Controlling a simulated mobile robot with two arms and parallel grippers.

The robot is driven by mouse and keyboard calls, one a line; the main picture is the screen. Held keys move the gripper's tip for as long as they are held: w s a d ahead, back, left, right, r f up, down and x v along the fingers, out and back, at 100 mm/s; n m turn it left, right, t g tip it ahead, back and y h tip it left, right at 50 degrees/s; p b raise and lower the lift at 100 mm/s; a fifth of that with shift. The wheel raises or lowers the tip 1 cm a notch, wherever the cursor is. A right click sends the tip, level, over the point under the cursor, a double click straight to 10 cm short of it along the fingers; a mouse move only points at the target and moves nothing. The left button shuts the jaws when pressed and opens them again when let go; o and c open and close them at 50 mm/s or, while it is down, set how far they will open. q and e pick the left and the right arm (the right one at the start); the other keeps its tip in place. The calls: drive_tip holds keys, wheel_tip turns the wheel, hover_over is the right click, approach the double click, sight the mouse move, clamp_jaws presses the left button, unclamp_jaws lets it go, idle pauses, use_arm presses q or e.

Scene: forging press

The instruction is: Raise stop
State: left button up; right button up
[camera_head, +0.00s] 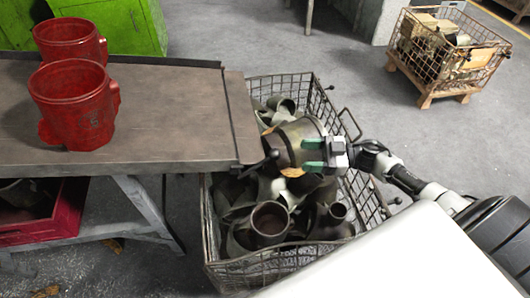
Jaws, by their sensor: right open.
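The brown table (165,105) ends on the right in a narrow plate (241,115), seemingly the stop, which looks flush with the top. A small dark lever (262,163) sticks out at its near right corner. My right gripper (308,154) has green fingertips and comes in from the right. It is open, with its fingertips pointing left toward the lever and apart from the plate. In the picture it overlaps a large grey pipe fitting (294,133); I cannot tell whether they touch. My left gripper is out of view.
Two red cast parts (75,110) stand on the table's left. A wire crate (222,268) full of metal fittings is below my right gripper, beside the table end. Another wire crate (447,68) stands at the upper right. Grey floor (260,40) is clear behind.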

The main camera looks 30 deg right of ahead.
sight(275, 154)
drive_tip(key=x, duration=0.9)
drive_tip(key=shift+a, duration=0.1)
clamp_jaws()
